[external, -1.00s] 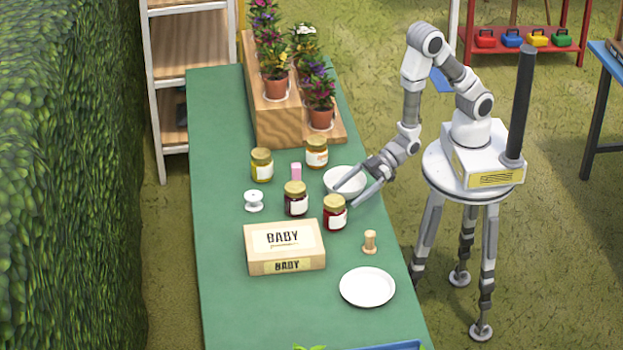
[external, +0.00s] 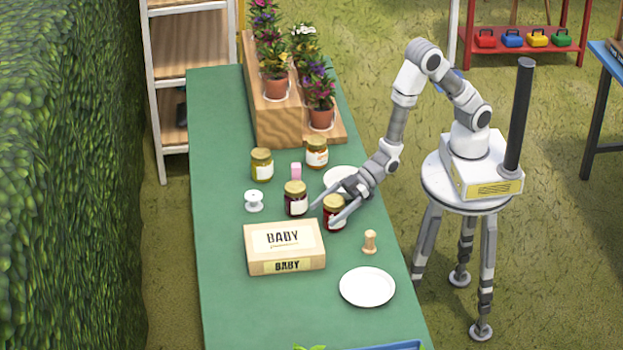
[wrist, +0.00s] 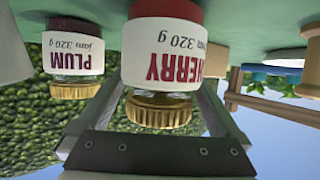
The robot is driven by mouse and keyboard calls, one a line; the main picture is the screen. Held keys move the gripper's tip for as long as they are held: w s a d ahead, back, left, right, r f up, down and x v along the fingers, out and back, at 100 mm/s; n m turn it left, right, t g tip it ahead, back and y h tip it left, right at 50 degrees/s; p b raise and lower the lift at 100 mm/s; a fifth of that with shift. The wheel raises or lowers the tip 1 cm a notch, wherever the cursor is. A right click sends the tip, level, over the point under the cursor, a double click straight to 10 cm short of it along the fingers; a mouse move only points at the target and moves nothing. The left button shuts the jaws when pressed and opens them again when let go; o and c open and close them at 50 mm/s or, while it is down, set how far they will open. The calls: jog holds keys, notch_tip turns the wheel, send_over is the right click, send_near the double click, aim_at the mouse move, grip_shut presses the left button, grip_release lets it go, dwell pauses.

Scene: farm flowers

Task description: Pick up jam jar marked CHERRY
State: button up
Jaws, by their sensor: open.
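The jar marked CHERRY, with red jam and a gold lid, stands upright on the green table in the external view (external: 334,201). In the wrist view the lid shows between the two fingers. I cannot tell whether either finger touches the glass.
The PLUM jar (external: 296,198) stands close beside, left of the cherry jar; it also shows in the wrist view (wrist: 75,58). A white bowl (external: 340,176) is partly behind my gripper. A BABY box (external: 285,247), wooden peg (external: 370,242) and white plate (external: 367,287) stand nearer the camera.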

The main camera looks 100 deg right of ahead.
jog(key=shift+w+a+f, duration=0.15)
jog(key=shift+w, duration=0.2)
grip_shut()
dwell(0.3)
